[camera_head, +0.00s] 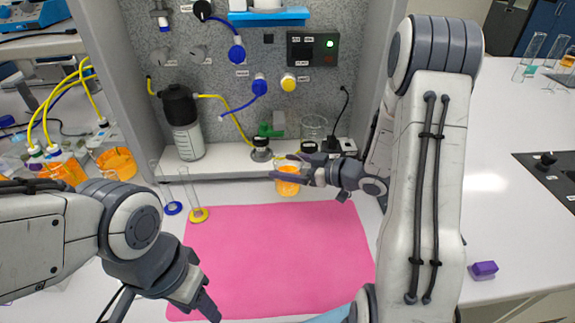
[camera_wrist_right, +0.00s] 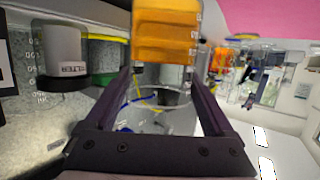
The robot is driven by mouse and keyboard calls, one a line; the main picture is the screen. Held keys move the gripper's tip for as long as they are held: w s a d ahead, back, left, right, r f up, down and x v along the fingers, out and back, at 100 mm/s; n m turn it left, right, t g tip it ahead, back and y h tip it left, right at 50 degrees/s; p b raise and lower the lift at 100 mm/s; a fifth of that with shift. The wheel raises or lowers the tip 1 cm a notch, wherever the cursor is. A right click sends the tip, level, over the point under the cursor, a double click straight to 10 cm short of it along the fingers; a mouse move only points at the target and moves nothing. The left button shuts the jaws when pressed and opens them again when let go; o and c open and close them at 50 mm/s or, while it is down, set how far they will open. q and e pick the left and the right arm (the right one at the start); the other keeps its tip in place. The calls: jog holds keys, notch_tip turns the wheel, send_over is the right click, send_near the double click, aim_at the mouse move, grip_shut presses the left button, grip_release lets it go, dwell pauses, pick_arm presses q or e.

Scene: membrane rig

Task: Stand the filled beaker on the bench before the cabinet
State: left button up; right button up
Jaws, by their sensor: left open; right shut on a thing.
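The beaker of orange liquid (camera_head: 288,187) is at the front edge of the cabinet floor, just behind the pink mat. It looks upright; I cannot tell whether its base touches the bench. My right gripper (camera_head: 280,166) is shut on this beaker, coming in from the right. In the right wrist view the orange liquid (camera_wrist_right: 167,32) shows between the fingertips. The cabinet (camera_head: 235,160) stands behind, its floor a raised white shelf. My left gripper (camera_head: 204,305) is open and empty, low over the left front of the mat.
The pink mat (camera_head: 280,255) is bare. A clear beaker (camera_head: 314,128) and a black-capped bottle (camera_head: 187,140) are in the cabinet. A purple block (camera_head: 484,268) lies at right.

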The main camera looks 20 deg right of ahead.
jog(key=shift+f+b, duration=0.5)
jog(key=shift+f, duration=0.3)
jog(key=o, duration=1.4)
